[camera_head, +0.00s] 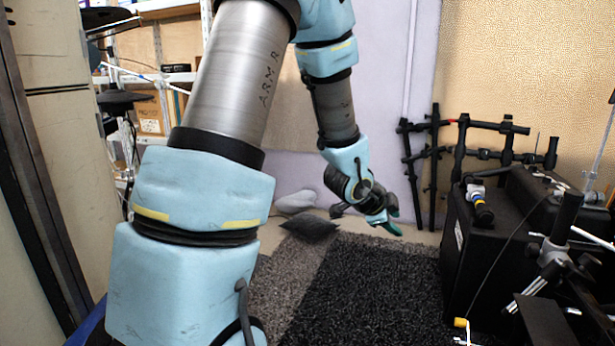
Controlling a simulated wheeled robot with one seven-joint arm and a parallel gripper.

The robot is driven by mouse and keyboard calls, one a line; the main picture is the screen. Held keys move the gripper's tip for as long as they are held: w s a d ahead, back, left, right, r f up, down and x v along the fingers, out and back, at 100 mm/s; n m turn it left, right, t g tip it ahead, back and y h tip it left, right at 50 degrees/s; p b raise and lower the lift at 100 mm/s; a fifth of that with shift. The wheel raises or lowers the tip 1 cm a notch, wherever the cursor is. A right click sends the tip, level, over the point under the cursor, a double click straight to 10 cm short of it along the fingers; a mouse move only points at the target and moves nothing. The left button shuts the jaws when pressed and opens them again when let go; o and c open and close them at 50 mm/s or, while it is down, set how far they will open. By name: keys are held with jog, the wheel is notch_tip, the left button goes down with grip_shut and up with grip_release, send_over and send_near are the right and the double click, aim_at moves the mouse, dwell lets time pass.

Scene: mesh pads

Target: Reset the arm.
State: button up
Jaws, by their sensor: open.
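My arm, with pale blue covers and bare metal links, one marked "ARM R", fills the left and middle of the head view. It rises from the lower left, bends out of view at the top and comes down again. My gripper (392,216) hangs at its far end, with teal fingertips pointing right and down. It is open, and I see nothing between the fingers. It is small and partly hidden by the wrist. It appears above the far part of the dark carpet (370,285); its height is hard to tell.
A dark grey pad (310,226) and a pale pad (296,201) lie by the back wall. Black cases (500,250) with tripods and stands crowd the right. Loaded shelves (150,110) stand behind my arm at left. The carpet in the middle is clear.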

jog(key=s+a+n+g+y, duration=0.1)
jog(key=a+n+y, duration=0.2)
jog(key=a+n, duration=0.5)
jog(key=s+a+n+y, duration=0.2)
jog(key=a+n+y, duration=0.1)
jog(key=a, duration=0.9)
jog(key=s+a+r+n+g+y+p, duration=0.15)
jog(key=s+a+n+g, duration=0.25)
jog(key=s+a+n, duration=0.5)
notch_tip(320, 180, up, 30)
jog(key=d+p, duration=0.1)
jog(key=p, duration=2.8)
jog(key=shift+f, duration=0.2)
